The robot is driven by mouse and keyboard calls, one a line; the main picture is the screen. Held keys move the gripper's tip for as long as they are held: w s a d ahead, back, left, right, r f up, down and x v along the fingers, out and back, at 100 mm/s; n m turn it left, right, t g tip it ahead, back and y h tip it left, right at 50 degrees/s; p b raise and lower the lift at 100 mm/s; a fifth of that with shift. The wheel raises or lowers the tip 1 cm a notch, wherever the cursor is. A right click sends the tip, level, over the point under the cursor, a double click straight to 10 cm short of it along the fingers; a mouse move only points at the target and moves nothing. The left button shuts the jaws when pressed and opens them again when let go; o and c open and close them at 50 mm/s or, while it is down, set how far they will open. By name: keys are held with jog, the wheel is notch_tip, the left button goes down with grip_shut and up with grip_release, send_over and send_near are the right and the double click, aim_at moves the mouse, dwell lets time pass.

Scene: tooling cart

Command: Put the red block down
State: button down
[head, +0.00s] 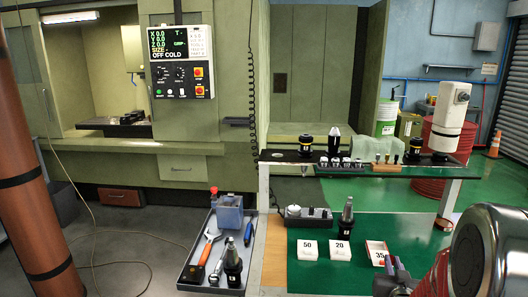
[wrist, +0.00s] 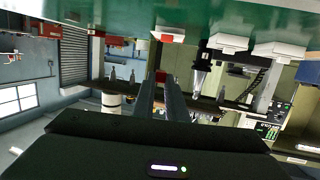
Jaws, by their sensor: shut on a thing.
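The red block (wrist: 160,76) shows in the wrist view between the tips of my gripper (wrist: 160,84), which is shut on it. The fingers hide part of the block. In the head view my gripper (head: 392,268) is at the lower right, just in front of the white box marked 35 (head: 375,250); the block cannot be made out clearly there. That box has red on it and also shows in the wrist view (wrist: 168,31). The block looks apart from the green cart top (head: 328,277), but its exact height is hard to tell.
White boxes marked 50 (head: 307,250) and 20 (head: 340,250) stand left of box 35. A tool holder (head: 347,215) stands upright behind them. A raised shelf (head: 345,171) with several tools crosses the back. A grey tray (head: 197,272) of tools lies at left. Bare green surface lies before the boxes.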

jog(key=w+a, duration=0.1)
jog(key=a, duration=0.2)
jog(key=w+a+n+y, duration=0.1)
jog(key=a, duration=0.3)
jog(key=w+a+f+y, duration=0.1)
jog(key=a, duration=0.3)
jog(key=shift+w+a+n, duration=0.1)
jog(key=shift+a+n, duration=0.15)
jog(key=shift+n, duration=0.05)
jog(key=a+y, duration=0.1)
jog(key=a, duration=0.3)
jog(key=a+n+y, duration=0.1)
jog(key=a, duration=0.3)
jog(key=w+a+n+y, duration=0.1)
jog(key=a, duration=0.2)
jog(key=shift+a+t, duration=0.4)
jog(key=shift+a, duration=0.1)
